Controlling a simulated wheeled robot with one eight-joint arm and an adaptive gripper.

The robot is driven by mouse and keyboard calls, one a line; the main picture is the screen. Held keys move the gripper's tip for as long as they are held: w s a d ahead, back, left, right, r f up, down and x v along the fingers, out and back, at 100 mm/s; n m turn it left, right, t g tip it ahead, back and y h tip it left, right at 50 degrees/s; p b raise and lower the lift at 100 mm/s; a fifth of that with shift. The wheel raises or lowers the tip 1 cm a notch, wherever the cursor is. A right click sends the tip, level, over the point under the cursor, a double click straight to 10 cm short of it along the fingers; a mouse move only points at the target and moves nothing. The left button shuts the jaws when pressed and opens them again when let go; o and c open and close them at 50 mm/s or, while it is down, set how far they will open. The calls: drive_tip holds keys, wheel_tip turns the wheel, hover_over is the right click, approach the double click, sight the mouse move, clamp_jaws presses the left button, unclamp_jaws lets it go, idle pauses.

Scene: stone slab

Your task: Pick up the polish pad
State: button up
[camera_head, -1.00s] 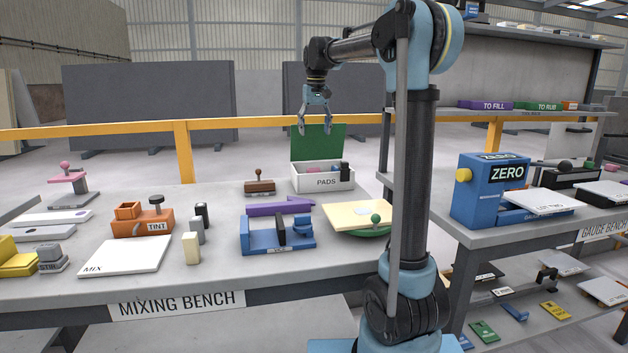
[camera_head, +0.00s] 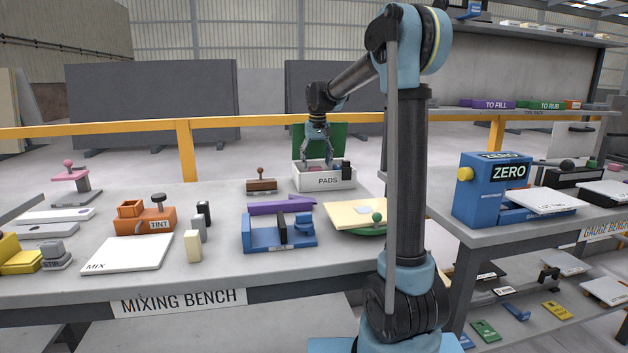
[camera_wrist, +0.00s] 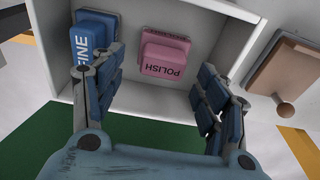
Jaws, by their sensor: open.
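The polish pad (camera_wrist: 165,55) is a pink block with "POLISH" on its face. It lies inside the white box marked PADS (camera_head: 324,181), which stands at the back of the mixing bench. My gripper (camera_head: 318,162) is open and points down into the box. In the wrist view my gripper (camera_wrist: 152,92) has its fingers on either side of the pad, apart from it and a little short of it. A blue pad reading "FINE" (camera_wrist: 93,42) lies beside the polish pad, close to one finger.
The box's green lid (camera_head: 338,140) stands open behind it. A brown block with a knob (camera_head: 261,182) sits left of the box and also shows in the wrist view (camera_wrist: 290,75).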

sight(316, 167)
drive_tip(key=shift+w+a+f, duration=0.1)
drive_tip(key=shift+a+f, duration=0.05)
drive_tip(key=shift+f, duration=1.6)
drive_tip(key=c, duration=1.2)
drive_tip(key=shift+r, duration=0.15)
drive_tip(key=shift+s+r, duration=0.2)
drive_tip(key=shift+r, duration=0.15)
wheel_tip(316, 167, up, 6)
drive_tip(key=shift+s+r, duration=0.15)
drive_tip(key=shift+r, duration=0.05)
drive_tip(key=s+d, duration=0.2)
drive_tip(key=s, duration=0.7)
drive_tip(key=s+d, duration=0.2)
drive_tip(key=s, duration=0.8)
drive_tip(key=shift+f, duration=0.15)
